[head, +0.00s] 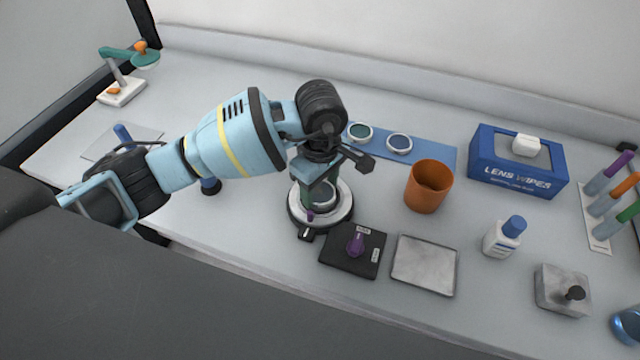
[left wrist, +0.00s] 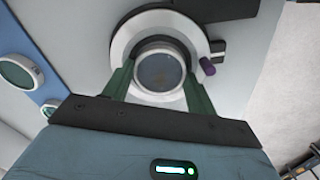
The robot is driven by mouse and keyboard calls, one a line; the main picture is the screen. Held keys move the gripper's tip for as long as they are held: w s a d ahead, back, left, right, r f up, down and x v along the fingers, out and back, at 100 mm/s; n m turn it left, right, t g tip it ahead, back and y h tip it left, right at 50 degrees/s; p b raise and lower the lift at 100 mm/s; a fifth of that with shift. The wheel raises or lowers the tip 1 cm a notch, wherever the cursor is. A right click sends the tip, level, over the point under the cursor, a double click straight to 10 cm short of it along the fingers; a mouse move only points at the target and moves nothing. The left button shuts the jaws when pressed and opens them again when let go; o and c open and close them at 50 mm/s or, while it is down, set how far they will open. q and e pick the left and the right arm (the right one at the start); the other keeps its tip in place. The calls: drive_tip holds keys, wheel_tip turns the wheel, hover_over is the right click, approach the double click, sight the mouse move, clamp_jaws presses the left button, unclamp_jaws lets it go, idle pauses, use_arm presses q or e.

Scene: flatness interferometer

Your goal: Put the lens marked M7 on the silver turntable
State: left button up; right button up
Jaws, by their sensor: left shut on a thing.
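My left gripper (head: 319,190) is shut on a round lens (left wrist: 159,70) with a pale rim, held between its two green fingers. The lens is over the middle of the round silver turntable (head: 294,205); I cannot tell whether it touches it. The turntable also shows in the left wrist view (left wrist: 122,46), its ring around the lens. No marking on the lens can be read. Two other lenses, one greenish (head: 359,132) and one bluish (head: 399,143), lie on a blue mat (head: 434,154) behind the turntable. My right gripper is not in view.
A black box with a purple knob (head: 356,243) and a grey metal tray (head: 425,265) lie in front and right of the turntable. An orange cup (head: 427,187), a white bottle (head: 502,238) and a blue lens wipes box (head: 515,170) stand to the right. A lamp (head: 122,85) stands far left.

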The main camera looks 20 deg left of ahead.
sight(320, 191)
use_arm(q)
drive_tip(key=shift+f, duration=0.1)
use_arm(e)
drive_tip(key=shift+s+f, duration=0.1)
use_arm(q)
drive_tip(key=shift+s+f, duration=0.3)
drive_tip(key=shift+f, duration=0.45)
drive_tip(key=o, duration=0.8)
drive_tip(key=shift+b, duration=0.3)
drive_tip(key=shift+o, duration=1.1)
drive_tip(key=shift+w+f, duration=0.15)
drive_tip(key=shift+f, duration=0.05)
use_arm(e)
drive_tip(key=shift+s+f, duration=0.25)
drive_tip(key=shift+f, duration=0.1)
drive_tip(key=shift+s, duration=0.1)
use_arm(q)
drive_tip(key=shift+r, duration=0.3)
wheel_tip(320, 191, up, 14)
drive_tip(key=shift+w+f+p, duration=0.15)
drive_tip(key=shift+f+p, duration=0.1)
drive_tip(key=shift+p, duration=0.05)
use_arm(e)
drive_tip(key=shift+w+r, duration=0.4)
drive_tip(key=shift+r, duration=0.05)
